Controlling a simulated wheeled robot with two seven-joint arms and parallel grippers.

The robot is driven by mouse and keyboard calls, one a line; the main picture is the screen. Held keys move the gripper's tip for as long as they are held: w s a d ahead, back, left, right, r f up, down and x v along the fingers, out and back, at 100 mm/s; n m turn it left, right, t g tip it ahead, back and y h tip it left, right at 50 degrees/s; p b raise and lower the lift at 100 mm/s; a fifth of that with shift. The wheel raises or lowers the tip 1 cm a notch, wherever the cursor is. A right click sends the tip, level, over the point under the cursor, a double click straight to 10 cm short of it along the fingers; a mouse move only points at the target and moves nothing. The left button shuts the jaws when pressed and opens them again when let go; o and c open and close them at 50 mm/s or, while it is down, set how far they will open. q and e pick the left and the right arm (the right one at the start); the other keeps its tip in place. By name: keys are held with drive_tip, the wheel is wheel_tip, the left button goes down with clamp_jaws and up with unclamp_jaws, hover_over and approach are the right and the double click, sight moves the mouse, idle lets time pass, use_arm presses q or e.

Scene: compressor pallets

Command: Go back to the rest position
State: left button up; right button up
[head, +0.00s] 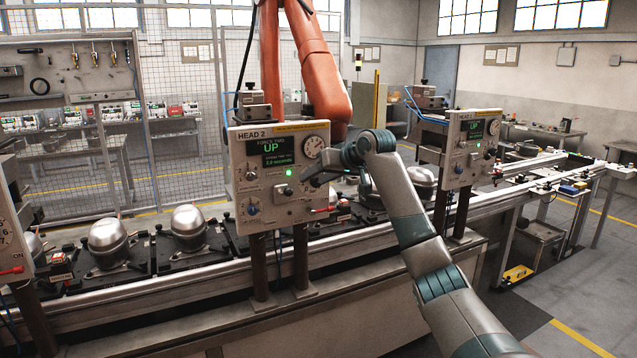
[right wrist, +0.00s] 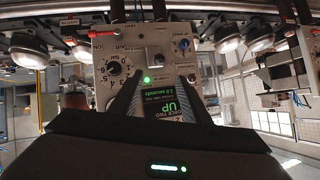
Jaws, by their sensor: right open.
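My right arm reaches in from the lower right of the head view. Its gripper (head: 314,181) is in front of the HEAD 2 control panel (head: 243,150), near the panel's lower right knobs. In the right wrist view the gripper (right wrist: 157,82) is open, its two dark fingers apart with nothing between them. The panel (right wrist: 190,50) faces it upside down, with a lit green lamp (right wrist: 147,78) and a screen (right wrist: 165,105) reading UP. I cannot tell whether the fingertips touch the panel. My left gripper is not in view.
A conveyor (head: 190,282) with domed compressors (head: 188,222) on black pallets runs behind the panel. A second panel (head: 468,148) stands to the right, also reading UP. An orange robot arm (head: 322,65) hangs behind. Open floor (head: 590,270) lies at the right.

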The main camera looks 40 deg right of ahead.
drive_tip(key=shift+s+r, duration=0.2)
drive_tip(key=shift+s, duration=0.15)
drive_tip(key=shift+f, duration=0.1)
idle(0.3)
